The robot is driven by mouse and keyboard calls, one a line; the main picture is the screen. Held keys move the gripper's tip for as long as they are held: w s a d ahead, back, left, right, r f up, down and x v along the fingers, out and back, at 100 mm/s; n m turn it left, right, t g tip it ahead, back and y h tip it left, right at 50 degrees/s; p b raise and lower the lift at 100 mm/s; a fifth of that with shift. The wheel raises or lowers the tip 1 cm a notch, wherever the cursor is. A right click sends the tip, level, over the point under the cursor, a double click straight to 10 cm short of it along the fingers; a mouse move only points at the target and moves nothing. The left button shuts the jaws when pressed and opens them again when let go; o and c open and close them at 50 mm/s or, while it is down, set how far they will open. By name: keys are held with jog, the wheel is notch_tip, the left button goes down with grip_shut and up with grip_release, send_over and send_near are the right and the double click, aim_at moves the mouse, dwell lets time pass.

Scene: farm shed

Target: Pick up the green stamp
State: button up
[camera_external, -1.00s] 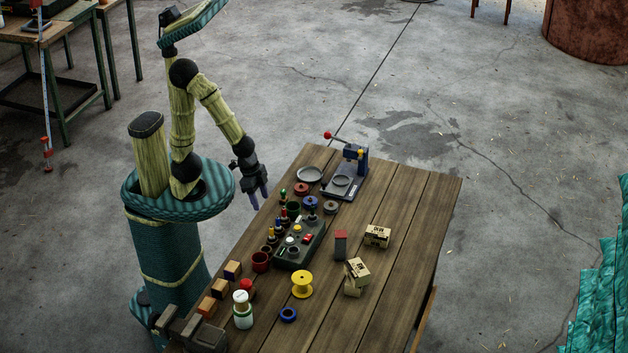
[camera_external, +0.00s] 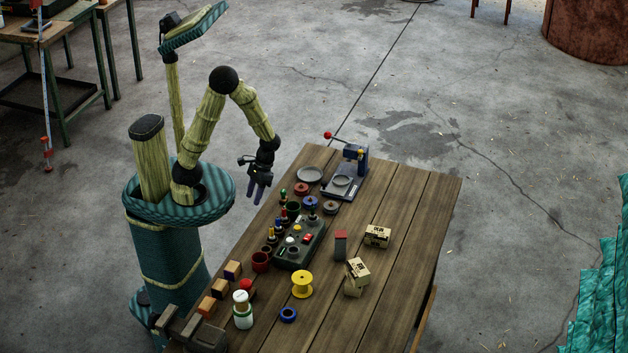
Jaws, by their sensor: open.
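A small dark stamp with a green top (camera_external: 283,193) appears to stand near the left edge of the wooden table (camera_external: 395,225), at the far end of a row of small handled pieces. It is too small to see in detail. My gripper (camera_external: 254,195) is open and empty, with its fingers pointing down. In the picture it is to the left of the green-topped piece, apart from it and higher, by the table's left edge.
Close by stand red-topped (camera_external: 284,216) and yellow-topped (camera_external: 271,230) pieces, a dark tray (camera_external: 290,263) and a blue press (camera_external: 354,165). The table's right side is clear.

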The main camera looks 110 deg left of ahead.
jog(key=s+a+f+n+t+b, duration=0.1)
jog(key=s+a+n+t, duration=0.2)
jog(key=a+n+t, duration=0.3)
jog(key=s+a+f+n+t+h+b, duration=0.1)
jog(key=s+a+f+n+t, duration=0.1)
jog(key=a+n+t, duration=0.4)
jog(key=s+a+f+n+t+h+b, duration=0.1)
jog(key=s+a+n+t, duration=0.3)
jog(key=n, duration=0.5)
jog(key=a+f+t+b, duration=0.1)
jog(key=a+t, duration=0.1)
jog(key=shift+s+a+f+t, duration=0.2)
jog(key=shift+s+t, duration=0.1)
jog(key=shift+s, duration=0.1)
jog(key=p, duration=0.2)
send_near(283, 197)
jog(key=w+r, duration=0.1)
jog(key=w, duration=0.1)
jog(key=w+d+r, duration=0.1)
jog(key=w, duration=0.1)
jog(key=shift+r, duration=0.2)
jog(key=shift+w, duration=0.15)
